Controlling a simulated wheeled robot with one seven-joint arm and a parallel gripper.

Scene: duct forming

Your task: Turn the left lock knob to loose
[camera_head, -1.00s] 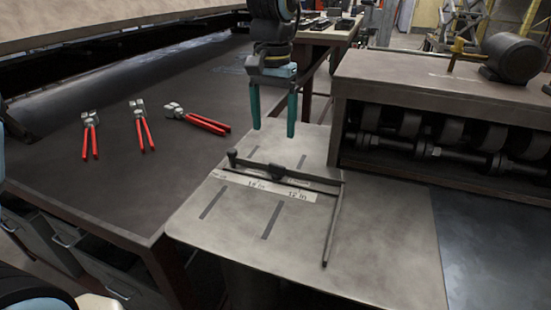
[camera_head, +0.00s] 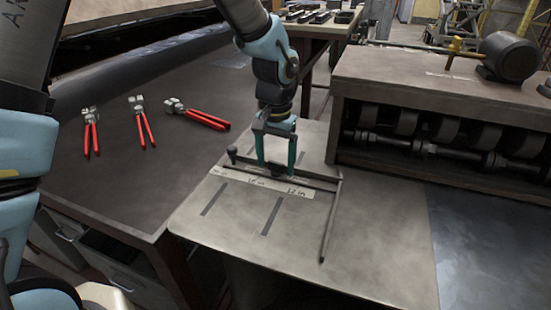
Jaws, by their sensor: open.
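The left lock knob (camera_head: 232,152) is a small dark upright knob at the left end of the dark guide bar (camera_head: 318,184) on the metal plate. My gripper (camera_head: 276,164) is open, pointing down, to the right of this knob and apart from it. Its two teal fingers are spread over the middle of the bar, around or just behind a dark block (camera_head: 278,171) there. I cannot tell whether they touch it. The knob's loose or tight setting cannot be read at this size.
A labelled scale strip (camera_head: 260,183) lies along the bar, and a long dark rod (camera_head: 332,225) runs toward the front. A roller machine (camera_head: 440,95) stands close on the right. Several red-handled pliers (camera_head: 205,119) lie on the left bench.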

